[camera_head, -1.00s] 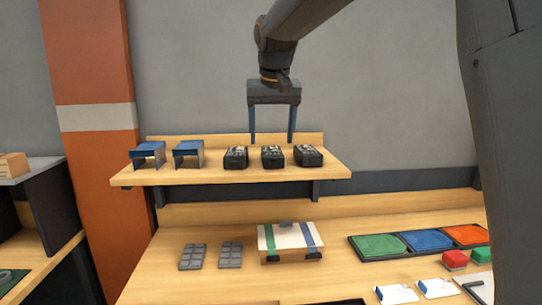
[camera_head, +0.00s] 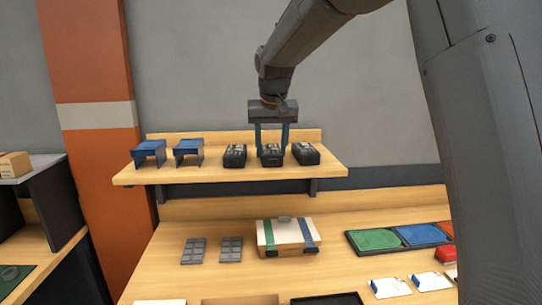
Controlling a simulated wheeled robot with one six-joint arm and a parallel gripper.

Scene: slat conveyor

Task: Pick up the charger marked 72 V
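Three black chargers stand in a row on the wooden shelf (camera_head: 216,178): a left charger (camera_head: 235,157), a middle charger (camera_head: 271,158) and a right charger (camera_head: 305,154). Their markings are too small to read, so I cannot tell which is 72 V. My gripper (camera_head: 271,148) points down at the middle charger, with its two blue fingers on either side of it. The fingertips are partly hidden by the charger, and I cannot tell whether they touch it. The middle charger rests on the shelf.
Two blue stands (camera_head: 149,152) are at the shelf's left end. On the bench below are grey blister-like pads (camera_head: 194,250), a strapped box (camera_head: 286,236), and a tray with green, blue and orange sections (camera_head: 376,240). The grey wall is close behind the shelf.

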